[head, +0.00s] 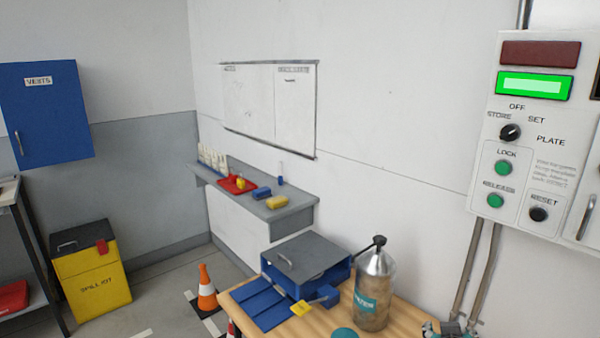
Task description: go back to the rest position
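The control panel (548,165) is on the wall at the right. Its upper lamp (540,54) is dark red and the lamp below it (534,86) is lit green. A black selector knob (510,132) sits among the words OFF, STORE, SET and PLATE. Green LOCK (503,168) and RELEASE (495,201) buttons and a black RESET knob (538,214) are below.
A wooden table (400,315) at the bottom carries a blue box with a grey lid (307,258) and a metal-topped canister (375,290). A wall shelf (290,211), an orange cone (206,287), a yellow spill bin (92,285) and a blue cabinet (45,115) stand further left.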

